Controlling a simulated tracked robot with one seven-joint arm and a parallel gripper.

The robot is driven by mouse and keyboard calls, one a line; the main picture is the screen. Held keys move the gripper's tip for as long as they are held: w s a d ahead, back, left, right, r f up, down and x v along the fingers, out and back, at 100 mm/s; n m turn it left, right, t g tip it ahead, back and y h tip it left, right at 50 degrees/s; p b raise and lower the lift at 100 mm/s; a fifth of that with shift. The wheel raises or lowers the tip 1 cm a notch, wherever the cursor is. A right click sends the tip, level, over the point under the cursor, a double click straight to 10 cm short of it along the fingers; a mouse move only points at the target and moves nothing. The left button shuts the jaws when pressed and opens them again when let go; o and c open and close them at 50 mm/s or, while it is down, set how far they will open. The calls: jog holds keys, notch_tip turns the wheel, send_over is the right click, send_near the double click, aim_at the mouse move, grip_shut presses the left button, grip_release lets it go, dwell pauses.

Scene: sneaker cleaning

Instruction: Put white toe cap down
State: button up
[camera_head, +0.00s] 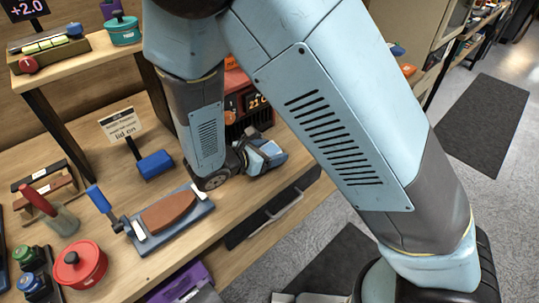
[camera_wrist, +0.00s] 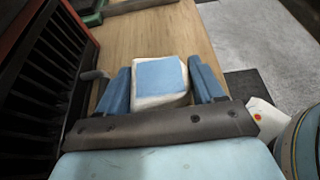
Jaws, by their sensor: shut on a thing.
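The white toe cap (camera_wrist: 146,99) shows in the wrist view as a small white block with a light blue patch on top. It sits between the two blue fingers of my gripper (camera_wrist: 162,88). My gripper is shut on it. In the head view my gripper (camera_head: 262,154) is low over the wooden bench, near its front edge and beside a dark slatted unit. The toe cap is hard to make out there. I cannot tell whether its underside touches the bench.
The dark slatted unit (camera_wrist: 40,75) stands close on the left in the wrist view. Bare wood (camera_wrist: 140,38) lies beyond the toe cap.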

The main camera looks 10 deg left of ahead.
jog(key=shift+f, duration=0.8)
jog(key=o, duration=1.1)
jog(key=shift+o, duration=0.2)
jog(key=shift+a, duration=0.1)
jog(key=v, duration=1.2)
